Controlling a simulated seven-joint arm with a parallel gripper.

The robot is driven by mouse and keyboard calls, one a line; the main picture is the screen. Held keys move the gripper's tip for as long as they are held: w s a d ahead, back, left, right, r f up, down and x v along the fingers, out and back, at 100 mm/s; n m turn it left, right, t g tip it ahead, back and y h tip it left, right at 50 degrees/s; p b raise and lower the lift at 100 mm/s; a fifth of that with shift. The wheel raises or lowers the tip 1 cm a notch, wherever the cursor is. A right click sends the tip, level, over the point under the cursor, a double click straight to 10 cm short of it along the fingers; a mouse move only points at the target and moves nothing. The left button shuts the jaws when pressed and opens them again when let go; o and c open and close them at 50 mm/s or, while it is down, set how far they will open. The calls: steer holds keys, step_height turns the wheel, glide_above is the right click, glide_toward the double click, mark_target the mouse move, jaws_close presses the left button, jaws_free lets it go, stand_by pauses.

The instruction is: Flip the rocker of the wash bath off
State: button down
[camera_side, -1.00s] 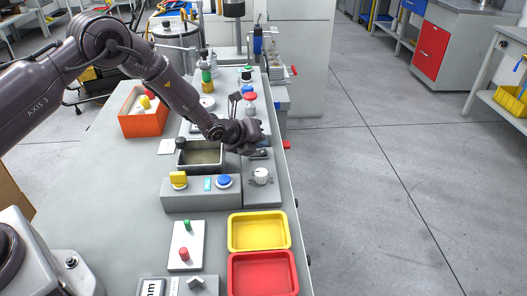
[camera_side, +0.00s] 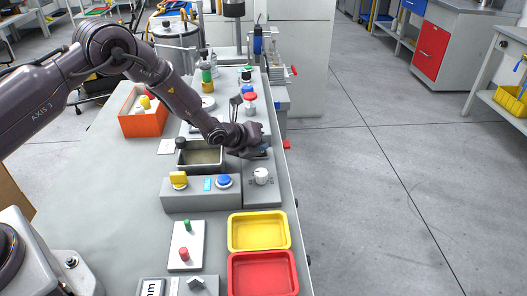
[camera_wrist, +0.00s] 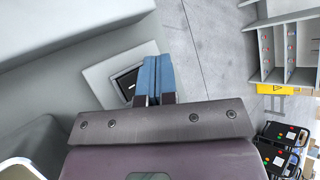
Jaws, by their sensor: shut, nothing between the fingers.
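The wash bath is a grey open basin (camera_side: 201,166) with a grey front panel (camera_side: 190,202). The panel carries a yellow knob, a small cyan display and a blue button. The rocker (camera_wrist: 128,83) is a black switch with a white mark, set in a light plate, in the wrist view. My gripper (camera_wrist: 158,78) has its blue fingers shut together and empty, close to the rocker's right side in that view. I cannot tell whether they touch it. In the side view my gripper (camera_side: 262,150) is low over the plate right of the basin and mostly hides the rocker.
A white round knob (camera_side: 261,176) stands on the same plate, just nearer the camera. Yellow (camera_side: 232,246) and red (camera_side: 234,288) trays lie nearer the camera. A red-capped item (camera_side: 250,99) stands beyond my gripper. The table's right edge is close by.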

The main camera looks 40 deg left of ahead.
stand_by(0.4)
steer(key=shift+s+a+r, duration=0.1)
steer(key=shift+r, duration=0.6)
steer(key=shift+s+a+r, duration=0.15)
steer(key=shift+r, duration=1.1)
steer(key=shift+s+a+r, duration=0.1)
steer(key=shift+a+r, duration=0.05)
steer(key=shift+r, duration=1.1)
